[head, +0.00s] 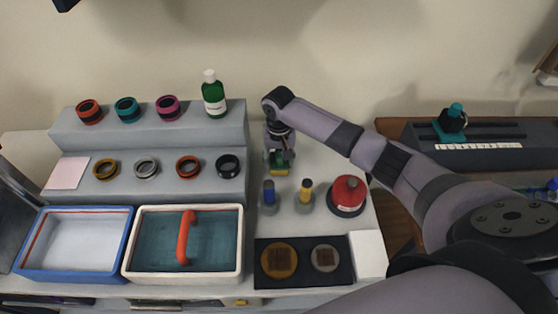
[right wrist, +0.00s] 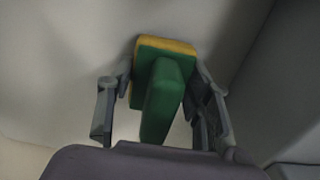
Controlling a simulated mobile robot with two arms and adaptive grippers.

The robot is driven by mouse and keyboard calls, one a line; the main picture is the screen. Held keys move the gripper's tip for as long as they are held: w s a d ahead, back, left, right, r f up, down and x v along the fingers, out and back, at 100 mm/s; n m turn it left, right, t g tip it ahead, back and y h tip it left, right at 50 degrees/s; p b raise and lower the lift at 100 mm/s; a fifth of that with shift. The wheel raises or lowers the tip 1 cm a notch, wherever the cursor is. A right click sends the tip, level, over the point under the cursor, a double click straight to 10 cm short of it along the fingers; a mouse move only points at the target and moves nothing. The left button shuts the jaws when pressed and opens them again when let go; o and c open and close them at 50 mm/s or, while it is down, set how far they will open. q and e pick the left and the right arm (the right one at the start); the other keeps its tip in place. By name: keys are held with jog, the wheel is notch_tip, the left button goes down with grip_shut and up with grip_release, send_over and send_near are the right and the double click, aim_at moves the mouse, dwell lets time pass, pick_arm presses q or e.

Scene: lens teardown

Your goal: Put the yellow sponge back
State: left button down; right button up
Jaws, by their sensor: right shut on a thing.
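The yellow sponge (right wrist: 183,46) has a green block handle (right wrist: 160,100) on it. In the right wrist view the handle sits between the two fingers of my right gripper (right wrist: 160,92), which is shut on it. In the head view my right gripper (head: 279,150) points down beside the right end of the stepped grey shelf, and the sponge (head: 279,169) shows small and partly hidden below it. I cannot tell whether the sponge touches the table. My left gripper is in neither view.
The stepped shelf (head: 220,137) holds several rings and a green bottle (head: 213,95). Blue (head: 24,270) and white (head: 128,268) trays and a black mat (head: 305,270) lie nearer.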

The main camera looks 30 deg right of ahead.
aim_at(279, 151)
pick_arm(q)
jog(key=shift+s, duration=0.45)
pick_arm(e)
jog(key=shift+f, duration=0.2)
jog(key=shift+f, duration=0.15)
jog(key=o, duration=1.1)
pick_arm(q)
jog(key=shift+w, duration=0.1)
pick_arm(e)
notch_tip(279, 151, up, 12)
jog(key=shift+r+b, duration=0.15)
jog(key=shift+b, duration=0.25)
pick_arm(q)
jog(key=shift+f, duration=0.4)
